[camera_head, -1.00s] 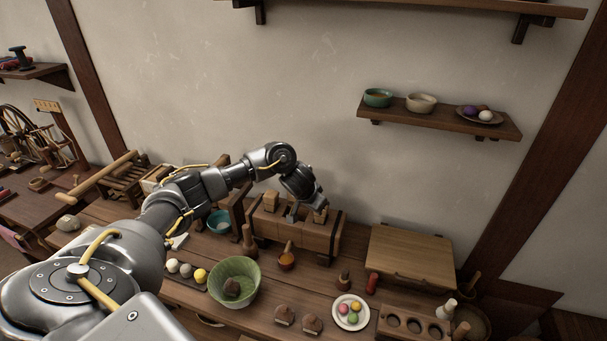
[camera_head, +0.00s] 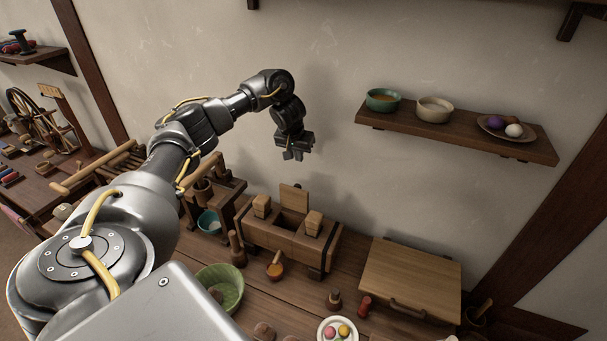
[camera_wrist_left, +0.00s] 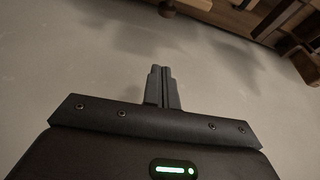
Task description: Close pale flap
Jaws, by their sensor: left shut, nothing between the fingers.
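A pale wooden flap (camera_head: 294,198) stands upright at the back of a brown wooden box (camera_head: 284,238) on the bench in the head view. The box has a dark opening in front of the flap, between two pale wooden blocks (camera_head: 261,206) (camera_head: 313,223). My left gripper (camera_head: 293,155) is raised above and behind the flap, in front of the wall, clear of it. Its fingers are together and empty, also in the left wrist view (camera_wrist_left: 162,72). I cannot make out the flap in the wrist view. My right gripper is not in view.
A pale lidded chest (camera_head: 410,278) with a dark handle stands to the right, its lid down. A wall shelf (camera_head: 455,139) holds bowls. The wall behind the gripper is bare.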

